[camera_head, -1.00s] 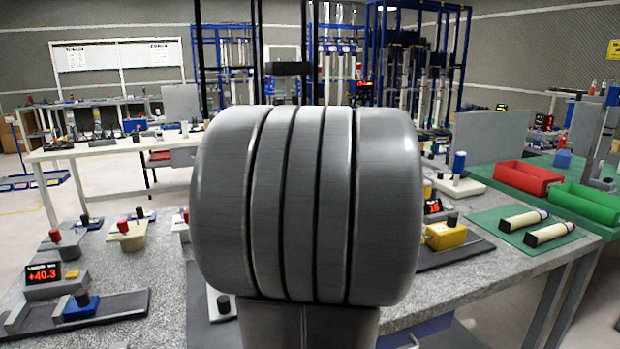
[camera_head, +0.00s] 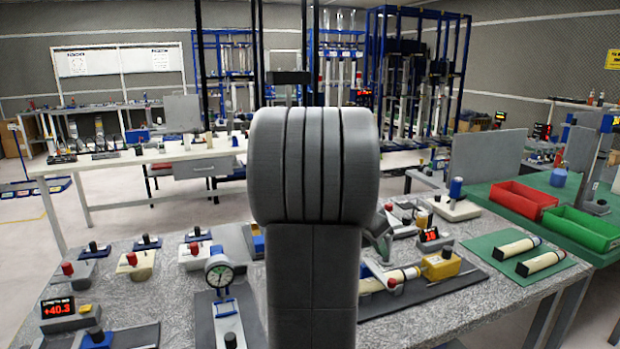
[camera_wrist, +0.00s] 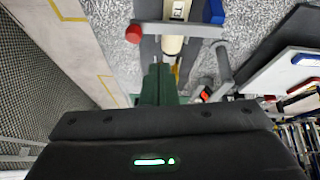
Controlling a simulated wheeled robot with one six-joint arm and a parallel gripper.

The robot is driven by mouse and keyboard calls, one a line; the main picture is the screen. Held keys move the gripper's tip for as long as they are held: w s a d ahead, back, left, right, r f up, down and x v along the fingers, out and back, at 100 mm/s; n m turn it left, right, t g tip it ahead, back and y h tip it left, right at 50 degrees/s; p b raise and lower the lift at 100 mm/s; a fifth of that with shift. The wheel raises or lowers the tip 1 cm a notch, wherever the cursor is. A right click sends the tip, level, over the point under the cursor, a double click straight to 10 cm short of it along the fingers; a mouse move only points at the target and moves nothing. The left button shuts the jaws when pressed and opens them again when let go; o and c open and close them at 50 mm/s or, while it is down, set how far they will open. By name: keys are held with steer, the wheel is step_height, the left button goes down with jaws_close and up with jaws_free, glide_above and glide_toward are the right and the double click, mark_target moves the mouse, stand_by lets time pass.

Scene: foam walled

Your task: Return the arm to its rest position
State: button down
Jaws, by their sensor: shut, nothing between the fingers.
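My arm stands upright in the middle of the head view, its grey ribbed joint (camera_head: 313,165) above a broad dark link (camera_head: 312,285). In the wrist view the dark housing of my gripper (camera_wrist: 160,140), with a green light, fills the bottom. The wrist view looks onto a workbench fixture with a red knob (camera_wrist: 133,33) and a grey bar (camera_wrist: 185,29).
A speckled workbench (camera_head: 185,262) spreads around my arm. A dial gauge (camera_head: 219,272) stands left of it, close to the link. A yellow block (camera_head: 440,266) and a pale cylinder fixture lie to the right. Beyond are red (camera_head: 521,199) and green (camera_head: 580,229) bins.

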steer(key=w+g+p, duration=0.1)
steer(key=p, duration=0.1)
steer(key=w+a+r+g+p, duration=0.1)
steer(key=w+p, duration=0.1)
steer(key=p, duration=0.1)
steer(key=w+a+r+n+g+h+p, duration=0.1)
steer(key=p, duration=0.2)
steer(key=shift+w+r, duration=0.1)
steer(key=shift+w, duration=0.05)
stand_by(0.4)
